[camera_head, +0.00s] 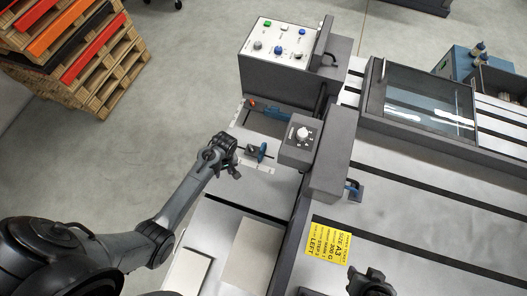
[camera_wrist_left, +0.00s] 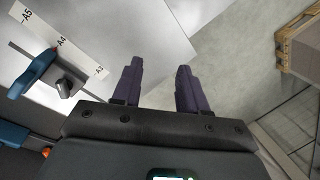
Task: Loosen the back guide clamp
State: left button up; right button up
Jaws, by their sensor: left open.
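A blue guide (camera_head: 262,152) with a dark clamp knob beside it sits on the metal feed table, by a strip of size marks. In the left wrist view the blue guide (camera_wrist_left: 32,72) and its dark knob (camera_wrist_left: 68,88) lie left of my fingers. A second blue piece (camera_head: 270,111) lies farther back, near an orange-red knob (camera_head: 253,102). I cannot tell for sure which clamp is the back one. My left gripper (camera_head: 232,163) is open and empty, just left of the nearer guide; its fingers show in the wrist view (camera_wrist_left: 159,72). My right gripper (camera_head: 370,283) is partly cut off at the bottom.
A control panel (camera_head: 280,42) with buttons stands behind. A grey box with a white dial (camera_head: 303,133) stands right of the guide. A yellow label (camera_head: 328,246) lies on the table. Stacked pallets (camera_head: 85,60) stand at the back left, with bare floor between.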

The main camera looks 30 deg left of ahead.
pick_arm(q)
jog(key=w+f+b, duration=0.4)
jog(key=w+b, duration=0.1)
jog(key=w, duration=0.4)
jog(key=t+b, duration=0.3)
jog(key=b, duration=0.1)
send_near(252, 149)
jog(key=shift+h, duration=0.3)
jog(key=f+b, duration=0.1)
jog(key=f, duration=0.1)
jog(key=f+b, duration=0.1)
jog(key=f, duration=0.2)
jog(key=f+b, duration=0.1)
jog(key=f, duration=0.2)
jog(key=shift+w+a+f, duration=0.1)
jog(key=shift+a+f, duration=0.15)
pick_arm(e)
jog(key=s+x, duration=0.1)
jog(key=x, duration=0.3)
jog(key=s+x, duration=0.1)
jog(key=x, duration=0.4)
jog(key=s+d+f+x, duration=0.1)
jog(key=x, duration=0.4)
jog(key=shift+w+d, duration=0.1)
pick_arm(q)
jog(key=shift+n, duration=0.3)
grip_shut()
